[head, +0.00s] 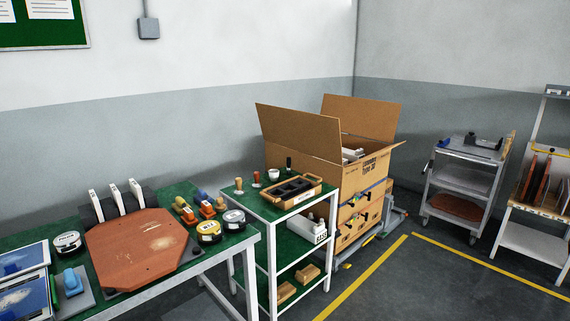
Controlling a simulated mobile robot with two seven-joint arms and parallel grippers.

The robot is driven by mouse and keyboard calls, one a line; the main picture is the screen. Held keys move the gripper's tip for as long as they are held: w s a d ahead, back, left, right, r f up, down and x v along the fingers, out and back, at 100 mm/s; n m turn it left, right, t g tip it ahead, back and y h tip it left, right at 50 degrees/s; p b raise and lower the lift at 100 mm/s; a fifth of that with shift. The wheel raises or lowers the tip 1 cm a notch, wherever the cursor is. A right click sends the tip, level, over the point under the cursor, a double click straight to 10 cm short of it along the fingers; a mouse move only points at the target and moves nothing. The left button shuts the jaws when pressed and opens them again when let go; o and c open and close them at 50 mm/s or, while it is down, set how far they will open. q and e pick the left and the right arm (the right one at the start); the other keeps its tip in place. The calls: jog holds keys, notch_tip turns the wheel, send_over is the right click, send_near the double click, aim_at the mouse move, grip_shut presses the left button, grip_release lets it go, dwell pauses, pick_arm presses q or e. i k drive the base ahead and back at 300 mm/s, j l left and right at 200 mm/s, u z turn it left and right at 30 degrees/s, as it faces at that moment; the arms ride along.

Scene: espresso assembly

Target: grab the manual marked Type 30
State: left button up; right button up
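No manual with a readable Type 30 mark shows in the head view. Two flat blue-and-white printed sheets or booklets, an upper one (24,258) and a lower one (24,302), lie at the left end of the green-topped table, cut off by the picture edge. I cannot read any title on them. An open cardboard box (312,150) behind the small shelf carries dark print that looks like "Type 30", too small to be sure. White items stick up inside it. Neither of my grippers is in view.
The table (215,250) holds a reddish-brown board (140,250), white upright pieces (117,198) in a dark block, round tins (209,231) and a blue-handled item (72,282). A green shelf cart (265,210) stands right of it.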

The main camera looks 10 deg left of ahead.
aim_at(116, 194)
jog(key=u, duration=1.35)
jog(key=i+j, duration=1.1)
jog(key=i, duration=0.15)
jog(key=z, duration=1.15)
